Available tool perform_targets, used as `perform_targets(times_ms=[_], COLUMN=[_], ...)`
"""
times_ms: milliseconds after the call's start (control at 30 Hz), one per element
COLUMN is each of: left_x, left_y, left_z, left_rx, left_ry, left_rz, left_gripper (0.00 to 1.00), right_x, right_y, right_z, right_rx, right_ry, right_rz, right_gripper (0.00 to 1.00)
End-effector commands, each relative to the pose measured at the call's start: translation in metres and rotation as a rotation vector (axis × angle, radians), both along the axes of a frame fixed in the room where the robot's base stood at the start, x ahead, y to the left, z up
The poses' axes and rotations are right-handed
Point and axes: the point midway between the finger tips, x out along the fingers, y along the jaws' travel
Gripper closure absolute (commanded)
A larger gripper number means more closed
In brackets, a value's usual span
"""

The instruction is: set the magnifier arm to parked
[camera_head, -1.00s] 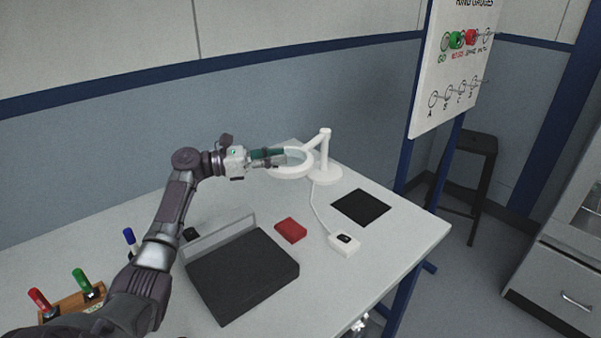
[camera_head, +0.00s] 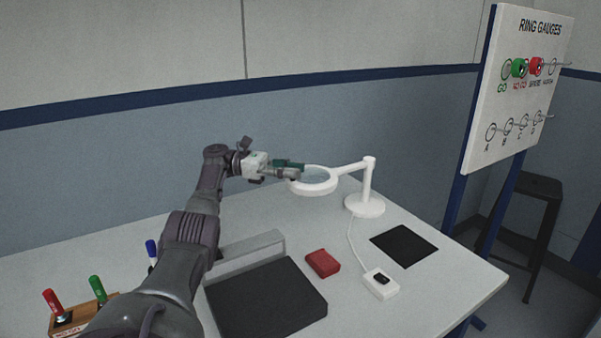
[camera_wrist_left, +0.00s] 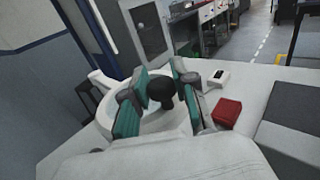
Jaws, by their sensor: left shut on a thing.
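The magnifier (camera_head: 319,180) is a white ring lens on a white arm, hinged to a post on a round base (camera_head: 365,206) on the table. Its arm (camera_head: 349,169) reaches from the post to the left. My left gripper (camera_head: 296,172) comes in from the left and is at the ring's left rim. In the left wrist view, the green-padded fingers (camera_wrist_left: 160,98) are shut on a dark round knob (camera_wrist_left: 161,90) at the ring. The white ring (camera_wrist_left: 104,112) shows behind them. My right gripper is not in view.
A black box (camera_head: 265,303), a red block (camera_head: 322,263), a white switch box (camera_head: 381,284) with a cord, and a black mat (camera_head: 404,245) lie on the table. The ring gauge board (camera_head: 518,90) stands at right.

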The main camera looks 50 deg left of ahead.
Motion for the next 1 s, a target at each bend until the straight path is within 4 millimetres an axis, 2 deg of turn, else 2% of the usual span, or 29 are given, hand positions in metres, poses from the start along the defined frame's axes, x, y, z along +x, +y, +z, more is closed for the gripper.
perform_targets(times_ms=[433, 467, 600, 867, 1000], left_x=[-0.001, -0.001, -0.001, -0.001, -0.001], left_y=[0.003, 0.003, 0.003, 0.002, 0.002], left_z=[-0.001, 0.0, 0.0, 0.0, 0.01], left_rx=[0.002, 0.002, 0.002, 0.001, 0.002], left_ry=[0.004, 0.004, 0.002, 0.001, -0.003], left_rz=[0.003, 0.003, 0.003, 0.001, 0.001], left_gripper=[1.0, 0.7, 0.49, 0.49, 0.49], right_x=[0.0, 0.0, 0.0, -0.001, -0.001], right_y=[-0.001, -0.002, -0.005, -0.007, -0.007], right_z=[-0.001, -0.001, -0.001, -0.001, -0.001], right_rx=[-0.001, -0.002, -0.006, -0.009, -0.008], right_ry=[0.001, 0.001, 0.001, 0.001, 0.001], right_rz=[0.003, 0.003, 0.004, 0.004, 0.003], right_gripper=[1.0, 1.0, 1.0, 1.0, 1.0])
